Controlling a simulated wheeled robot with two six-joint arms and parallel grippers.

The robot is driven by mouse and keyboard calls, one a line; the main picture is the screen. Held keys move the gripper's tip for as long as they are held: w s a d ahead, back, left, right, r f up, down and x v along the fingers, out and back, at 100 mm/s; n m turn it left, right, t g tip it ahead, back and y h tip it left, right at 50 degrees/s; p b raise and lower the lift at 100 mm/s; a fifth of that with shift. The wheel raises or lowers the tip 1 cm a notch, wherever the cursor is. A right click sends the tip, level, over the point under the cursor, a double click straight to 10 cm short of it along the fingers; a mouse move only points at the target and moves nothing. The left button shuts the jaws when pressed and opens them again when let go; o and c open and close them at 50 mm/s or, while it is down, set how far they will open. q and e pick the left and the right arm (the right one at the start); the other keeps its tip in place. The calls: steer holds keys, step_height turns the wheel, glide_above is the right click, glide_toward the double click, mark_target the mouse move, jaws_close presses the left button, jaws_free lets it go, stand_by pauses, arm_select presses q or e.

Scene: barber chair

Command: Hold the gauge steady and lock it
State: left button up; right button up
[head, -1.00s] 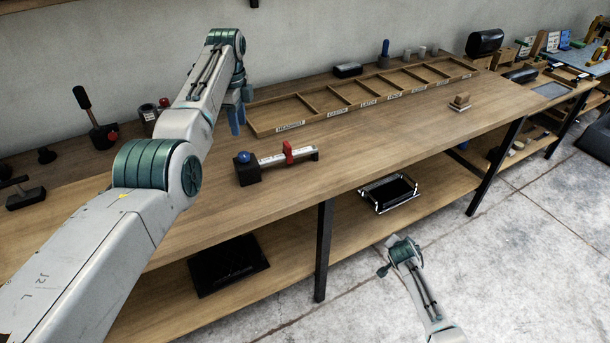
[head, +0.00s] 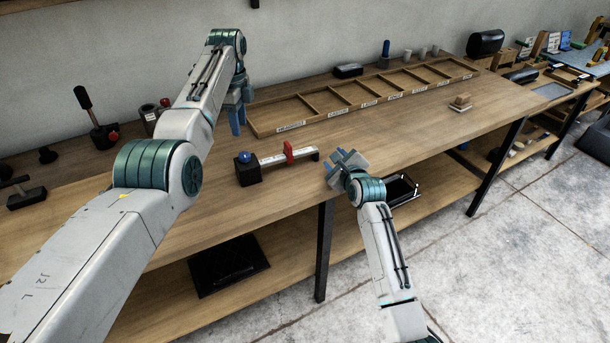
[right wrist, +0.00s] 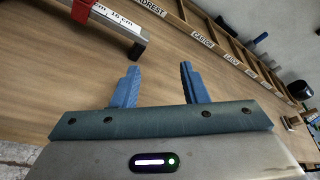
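The gauge stands on the workbench in the head view. It has a black block (head: 248,168) with a blue knob (head: 243,157), a white scale bar (head: 272,160) and a red slider (head: 289,152). My left gripper (head: 238,118) is above the bench behind the gauge, fingers pointing down, apart from it and empty. My right gripper (head: 340,158) is near the bench's front edge, just right of the gauge's end. In the right wrist view its fingers (right wrist: 160,85) are apart with nothing between them. The red slider (right wrist: 73,12) and bar end (right wrist: 122,30) show at upper left.
A labelled wooden tray (head: 300,125) with several compartments lies along the back of the bench. A small wooden block (head: 460,102) sits to the right. A dark lever stand (head: 103,135) is at left. The bench top between gauge and block is clear.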

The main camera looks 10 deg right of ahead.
mark_target(291, 153)
steer(key=s+a+m+t+y, duration=0.1)
steer(key=a+m, duration=0.1)
steer(key=a, duration=0.1)
steer(key=s+a+m, duration=0.2)
steer(key=a, duration=0.1)
steer(key=s+a+m+t+y, duration=0.1)
steer(key=a+m, duration=0.1)
steer(key=a, duration=0.1)
steer(key=shift+s+a+t+y, duration=0.15)
steer(key=shift+a+t+y, duration=0.1)
steer(key=shift+t+y, duration=0.05)
steer(key=shift+w+a+m, duration=0.2)
steer(key=shift+w+m, duration=0.2)
steer(key=shift+w, duration=0.1)
steer(key=x, duration=0.9)
steer(key=shift+w+f, duration=0.15)
steer(key=shift+w, duration=0.2)
jaws_close()
jaws_free()
